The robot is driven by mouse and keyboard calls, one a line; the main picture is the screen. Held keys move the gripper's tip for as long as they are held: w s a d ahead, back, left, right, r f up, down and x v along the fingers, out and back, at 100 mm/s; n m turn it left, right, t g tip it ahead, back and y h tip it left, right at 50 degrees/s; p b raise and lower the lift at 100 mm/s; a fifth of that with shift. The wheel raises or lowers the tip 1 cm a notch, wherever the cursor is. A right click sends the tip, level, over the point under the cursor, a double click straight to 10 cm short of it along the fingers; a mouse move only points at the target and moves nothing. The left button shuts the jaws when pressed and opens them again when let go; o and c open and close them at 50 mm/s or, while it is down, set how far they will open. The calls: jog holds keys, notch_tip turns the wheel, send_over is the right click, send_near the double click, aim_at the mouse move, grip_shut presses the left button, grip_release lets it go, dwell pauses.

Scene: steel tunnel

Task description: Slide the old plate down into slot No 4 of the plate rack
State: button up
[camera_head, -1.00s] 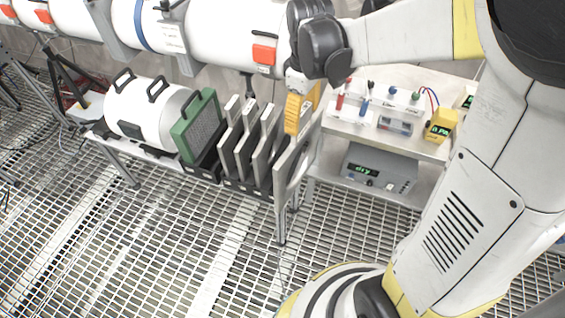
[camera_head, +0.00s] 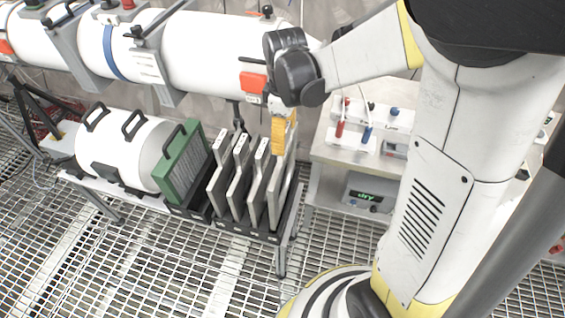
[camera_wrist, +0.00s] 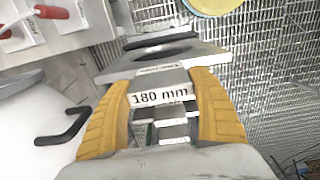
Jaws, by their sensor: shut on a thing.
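My gripper (camera_head: 279,150), with yellow fingers, is shut on a grey plate (camera_head: 284,187) at its upper edge. The plate hangs roughly upright at the right end of the black plate rack (camera_head: 250,232). Its lower edge is at the rack's rightmost part; I cannot tell whether it is inside the slot or just beside or above it. In the wrist view, a white "180 mm" label (camera_wrist: 160,97) shows between my fingers. The slot numbers cannot be read.
Several grey plates (camera_head: 238,190) stand in the rack to the left. A green-framed filter (camera_head: 184,165) and a white cylinder (camera_head: 122,150) are further left. A white pipe (camera_head: 205,55) runs behind. A bench (camera_head: 330,158) with a display box stands to the right.

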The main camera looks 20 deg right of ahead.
aim_at(284, 157)
notch_tip(284, 157, down, 9)
jog(key=b, duration=0.2)
jog(key=shift+b, duration=0.4)
jog(key=o, duration=1.3)
jog(key=shift+f, duration=0.1)
